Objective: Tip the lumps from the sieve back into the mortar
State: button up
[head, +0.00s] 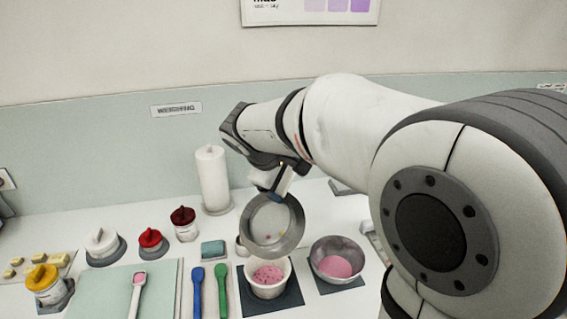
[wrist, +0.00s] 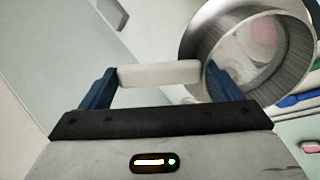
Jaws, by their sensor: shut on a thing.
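My gripper (head: 272,182) is shut on the sieve's pale handle, which also shows between the blue fingers in the wrist view (wrist: 160,74). The round grey sieve (head: 288,243) hangs steeply tilted in the air, its open side facing the head camera. A few small reddish lumps (head: 268,236) show inside it. The white mortar (head: 267,291) stands just below the sieve's lower rim, with speckled pink material in it. In the wrist view the sieve (wrist: 213,42) is at upper right, with pink showing through its mesh.
A grey bowl (head: 352,250) of pink powder stands right of the mortar on a dark mat. Blue (head: 197,294) and green (head: 222,294) spatulas lie to the left. A paper roll (head: 212,178) and lidded jars stand behind. My arm fills the right side.

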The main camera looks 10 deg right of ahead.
jog(key=shift+r+g+y+p, duration=1)
jog(key=shift+g+y+p, duration=0.1)
jog(key=shift+p, duration=3.4)
jog(key=shift+w+g+y, duration=0.1)
jog(key=shift+g+y, duration=0.4)
jog(key=shift+r+g+y, duration=0.4)
jog(key=shift+g+y, duration=0.4)
jog(key=shift+r, duration=0.1)
